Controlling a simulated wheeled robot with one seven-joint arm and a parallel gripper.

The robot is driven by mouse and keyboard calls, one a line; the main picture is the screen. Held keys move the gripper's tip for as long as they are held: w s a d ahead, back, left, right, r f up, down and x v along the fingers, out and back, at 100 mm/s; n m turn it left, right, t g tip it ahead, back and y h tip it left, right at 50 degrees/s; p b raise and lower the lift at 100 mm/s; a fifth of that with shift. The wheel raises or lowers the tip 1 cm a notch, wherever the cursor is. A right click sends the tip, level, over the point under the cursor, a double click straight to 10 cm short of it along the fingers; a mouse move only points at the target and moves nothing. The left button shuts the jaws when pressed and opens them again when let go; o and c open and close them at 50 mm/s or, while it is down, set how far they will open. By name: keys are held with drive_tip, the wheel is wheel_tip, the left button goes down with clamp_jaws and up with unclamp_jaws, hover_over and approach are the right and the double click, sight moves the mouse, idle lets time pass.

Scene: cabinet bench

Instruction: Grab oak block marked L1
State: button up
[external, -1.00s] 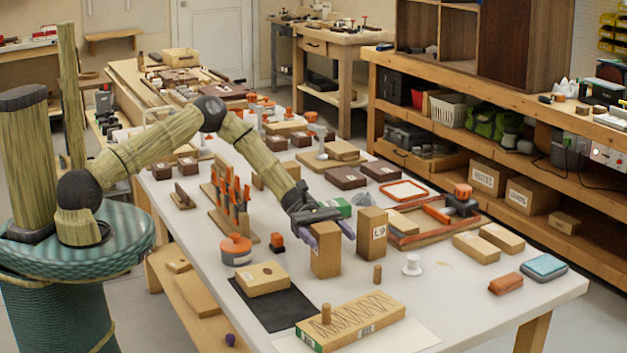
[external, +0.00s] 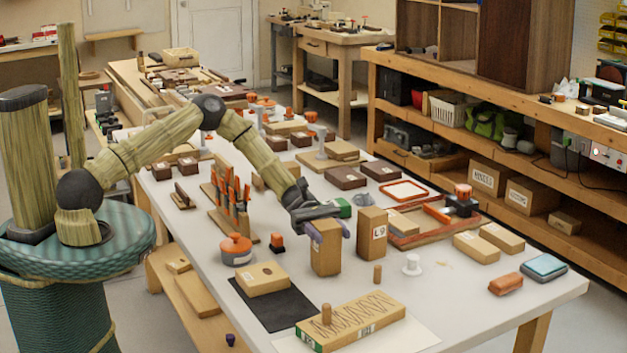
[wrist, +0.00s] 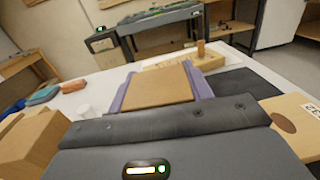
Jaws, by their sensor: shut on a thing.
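My gripper (external: 331,228) is shut on an upright oak block (external: 326,252) near the middle of the table, with its purple fingers on two sides of the block's upper part. In the wrist view the block (wrist: 158,86) fills the space between the fingers. Its marking is too small or hidden to read. A similar upright oak block (external: 370,243) stands just to the right, apart from my gripper, with a white label that seems to read L9. I cannot tell clearly whether the held block touches the table.
A black mat (external: 277,310) with a flat oak block (external: 262,279) lies to the front left. A long oak block (external: 350,325) lies in front. A small wooden peg (external: 377,274) and white spool (external: 412,265) stand nearby. A tool rack (external: 228,215) stands behind left.

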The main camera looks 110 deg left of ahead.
wheel_tip(320, 180, up, 9)
drive_tip(key=shift+r, duration=0.15)
